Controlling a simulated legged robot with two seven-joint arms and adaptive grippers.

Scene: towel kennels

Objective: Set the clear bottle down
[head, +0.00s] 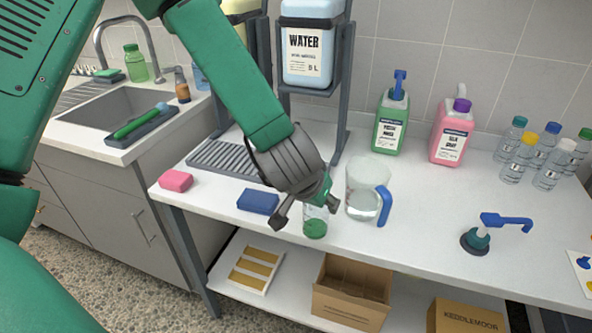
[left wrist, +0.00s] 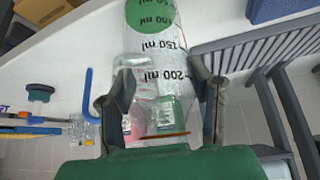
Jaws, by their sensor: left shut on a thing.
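The clear bottle (head: 315,226) has volume marks and green at its bottom end. In the head view it is upright at the front edge of the white counter, left of the clear jug. My left gripper (head: 307,207) is shut on its upper part and hides much of it. In the left wrist view the bottle (left wrist: 152,58) lies between the two fingers of my left gripper (left wrist: 160,92), its green end pointing away. I cannot tell whether its base touches the counter (head: 420,243). My right gripper is not in view.
A clear jug (head: 362,190) with a blue handle stands close on the right. A blue sponge (head: 258,201) and pink sponge (head: 176,180) lie left. A grey drip grid (head: 232,158) and dispenser stand are behind.

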